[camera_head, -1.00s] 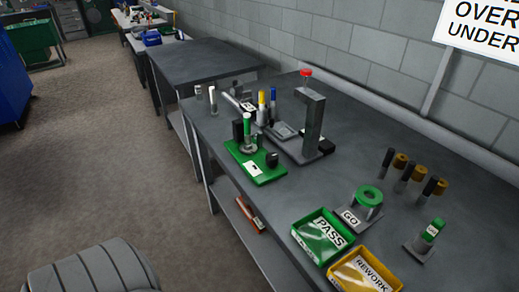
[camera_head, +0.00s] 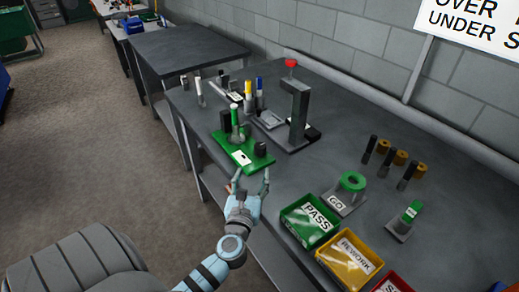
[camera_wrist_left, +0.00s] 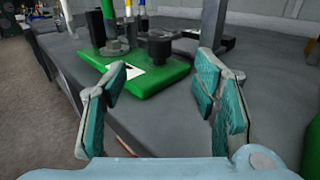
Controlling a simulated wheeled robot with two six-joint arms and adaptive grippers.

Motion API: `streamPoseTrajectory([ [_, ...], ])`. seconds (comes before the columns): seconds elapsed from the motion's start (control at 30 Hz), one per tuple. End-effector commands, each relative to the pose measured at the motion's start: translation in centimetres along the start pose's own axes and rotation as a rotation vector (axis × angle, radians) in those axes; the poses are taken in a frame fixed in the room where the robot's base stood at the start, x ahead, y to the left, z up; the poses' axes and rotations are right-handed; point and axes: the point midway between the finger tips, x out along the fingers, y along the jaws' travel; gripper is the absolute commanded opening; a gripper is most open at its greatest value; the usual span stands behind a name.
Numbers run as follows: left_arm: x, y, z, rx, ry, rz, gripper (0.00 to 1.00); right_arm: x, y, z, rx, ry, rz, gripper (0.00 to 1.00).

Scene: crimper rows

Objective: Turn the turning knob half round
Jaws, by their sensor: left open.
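The green fixture base (camera_head: 229,154) stands on the grey workbench and bears a white label. A short black knob (camera_head: 260,149) stands at its right corner; I take it for the turning knob. A taller black block and a green-topped post stand further back on the base. My left gripper (camera_head: 250,182) is open and empty in front of the base, its fingers pointing at it. In the left wrist view the knob (camera_wrist_left: 159,47) shows beyond the gap between the open fingers (camera_wrist_left: 163,82), apart from them. My right gripper does not show.
A grey stand with a red top (camera_head: 298,110) rises behind the fixture. The green PASS tray (camera_head: 293,239), yellow REWORK tray (camera_head: 330,262) and a red tray are to the right. A GO ring gauge (camera_head: 352,183) stands behind them. A chair (camera_head: 85,262) is at lower left.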

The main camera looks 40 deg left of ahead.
Motion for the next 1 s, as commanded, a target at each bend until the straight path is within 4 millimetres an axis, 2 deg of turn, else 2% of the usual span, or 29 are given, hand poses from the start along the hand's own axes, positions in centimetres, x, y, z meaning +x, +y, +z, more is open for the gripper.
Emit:
streamPoseTrajectory([
  [0.3,8.1,0.1,-0.1,-0.005,-0.001,0.002,0.54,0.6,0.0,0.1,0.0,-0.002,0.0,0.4],
  [0.5,11.4,0.1,-0.1,-0.006,0.001,0.003,0.54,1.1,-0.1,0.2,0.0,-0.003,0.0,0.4],
  [0.63,12.1,0.1,-0.1,-0.007,0.002,0.002,0.54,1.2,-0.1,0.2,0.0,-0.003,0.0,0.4],
  [0.83,12.2,0.1,0.0,-0.007,0.002,0.002,0.54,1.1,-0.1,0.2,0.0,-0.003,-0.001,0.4],
  [0.87,12.2,0.1,0.0,-0.008,0.002,0.002,0.53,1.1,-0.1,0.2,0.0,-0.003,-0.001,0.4],
  [1.0,12.2,0.1,0.0,-0.008,0.002,0.002,0.3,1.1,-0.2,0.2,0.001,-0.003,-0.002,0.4],
])
